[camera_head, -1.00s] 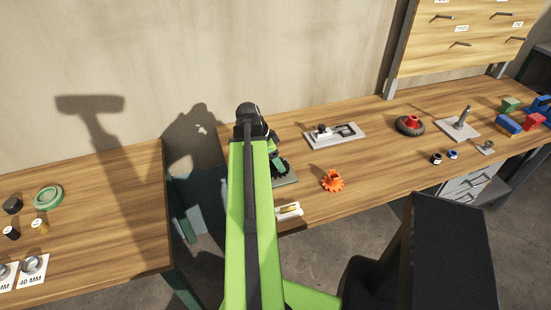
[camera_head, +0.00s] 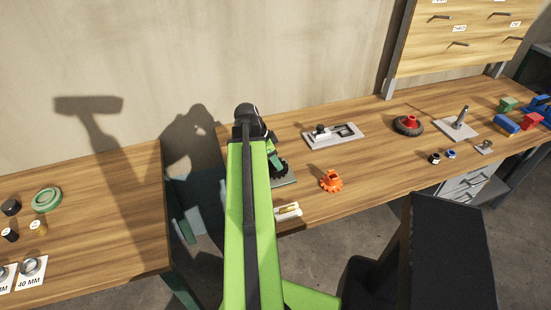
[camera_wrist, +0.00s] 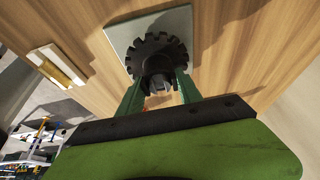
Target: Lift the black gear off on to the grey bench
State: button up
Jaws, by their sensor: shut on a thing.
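The black gear (camera_wrist: 157,52) is a dark toothed disc with a round hub, seen in the wrist view over a square grey plate (camera_wrist: 118,32). My gripper (camera_wrist: 160,82) has its two green fingers on either side of the gear's hub and is shut on it. I cannot tell if the gear touches the plate or is a little above it. In the head view the gear (camera_head: 280,168) is partly hidden behind my green arm, with the grey plate (camera_head: 287,182) under it. I cannot tell which surface is the grey bench.
On the wooden bench (camera_head: 375,170) are an orange gear (camera_head: 331,181), a white tray (camera_head: 288,211), a grey fixture (camera_head: 333,135) and a dark wheel with a red hub (camera_head: 408,125). A gap separates it from the left wooden bench (camera_head: 110,210). A wall stands behind.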

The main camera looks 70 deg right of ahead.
grip_shut()
jog(key=shift+r+p, duration=3.55)
jog(key=shift+p, duration=0.05)
jog(key=shift+f, duration=0.1)
